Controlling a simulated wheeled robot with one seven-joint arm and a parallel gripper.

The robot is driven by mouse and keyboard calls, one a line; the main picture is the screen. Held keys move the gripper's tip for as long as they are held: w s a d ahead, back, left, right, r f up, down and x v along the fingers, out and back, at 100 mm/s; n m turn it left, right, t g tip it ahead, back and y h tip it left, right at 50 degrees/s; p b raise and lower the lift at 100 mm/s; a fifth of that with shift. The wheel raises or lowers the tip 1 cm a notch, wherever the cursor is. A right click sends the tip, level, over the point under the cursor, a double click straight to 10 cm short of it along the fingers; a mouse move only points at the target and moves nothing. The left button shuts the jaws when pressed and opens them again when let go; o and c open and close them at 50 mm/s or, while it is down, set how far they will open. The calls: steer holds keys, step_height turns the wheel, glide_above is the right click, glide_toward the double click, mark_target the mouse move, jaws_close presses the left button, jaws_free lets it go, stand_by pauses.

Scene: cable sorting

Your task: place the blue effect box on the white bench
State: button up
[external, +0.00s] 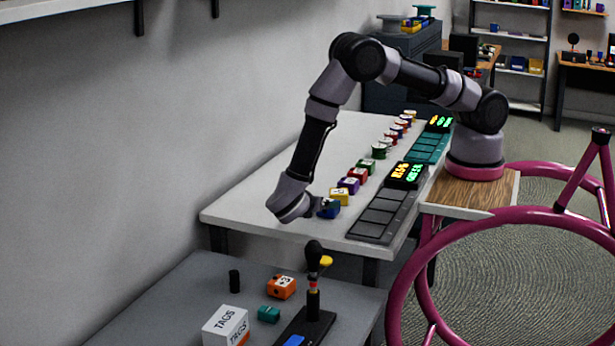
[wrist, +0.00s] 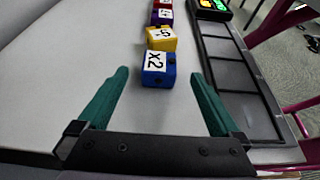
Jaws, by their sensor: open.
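The blue effect box (external: 329,209), with a white label reading "X2" on top in the wrist view (wrist: 158,70), sits on the white bench (external: 258,183) at the near end of a row of coloured boxes. My gripper (wrist: 160,76) is open, its teal fingers on either side of the blue box, with gaps between the box and both fingers. In the external view my gripper (external: 312,208) is low over the bench's near end, beside the blue box and partly covering it. The bench surface also shows in the wrist view (wrist: 75,60).
A yellow box (external: 340,196) stands just behind the blue box, with purple and red boxes beyond. A dark pedal-like panel (external: 377,214) lies to the right. A grey table (external: 185,293) in front holds an orange box (external: 281,287), a teal box (external: 268,314) and a TAGS box (external: 225,326).

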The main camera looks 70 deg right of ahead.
steer(key=shift+v, duration=1.95)
steer(key=shift+w+r, duration=0.1)
steer(key=shift+r, duration=0.1)
steer(key=s+d+r+m+g+y, duration=0.1)
steer(key=d+r+m+y, duration=0.45)
steer(key=r, duration=0.65)
steer(key=d+r+m+g+y, duration=0.1)
steer(key=d+r+m+y, duration=0.4)
steer(key=r, duration=0.7)
steer(key=s+d+r+m+t+y, duration=0.5)
steer(key=s+d+r+m+t, duration=0.4)
steer(key=s+r, duration=0.5)
steer(key=d+m, duration=0.2)
steer(key=shift+s+r+m, duration=0.15)
steer(key=shift+r+m, duration=0.1)
steer(key=shift+m, duration=0.1)
